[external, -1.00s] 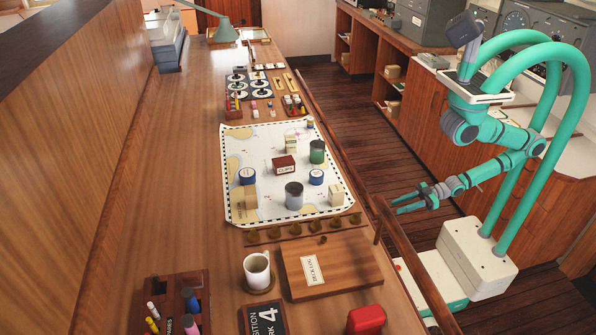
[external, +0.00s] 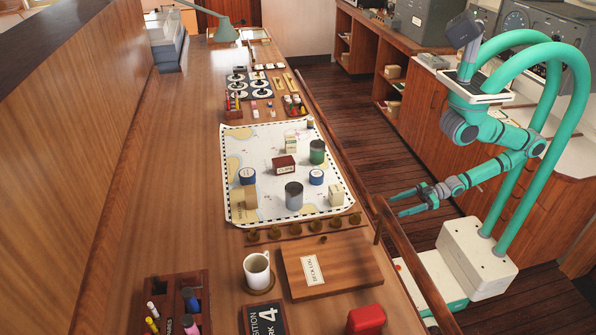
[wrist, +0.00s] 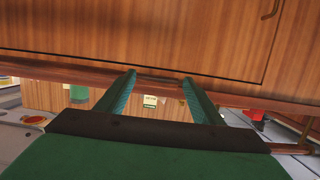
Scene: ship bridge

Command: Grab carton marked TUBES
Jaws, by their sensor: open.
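Small cartons stand on the chart on the long wooden counter: a cream one (external: 291,144) at the back, a dark red-brown one with a white label (external: 284,165) in the middle, a cream one (external: 337,195) at the front right and a tan one (external: 245,199) at the front left. The lettering is too small to tell which says TUBES. My gripper (external: 397,205) is open and empty, over the aisle right of the counter, apart from every carton. In the wrist view its fingers (wrist: 159,79) are spread, with a small pale labelled item (wrist: 150,100) seen between them.
Green (external: 317,152), grey (external: 294,195) and blue (external: 316,177) round containers share the chart (external: 270,135). A wooden rail (external: 345,160) runs along the counter's aisle edge. A mug (external: 257,270), deck log board (external: 335,265) and red box (external: 366,319) are in front.

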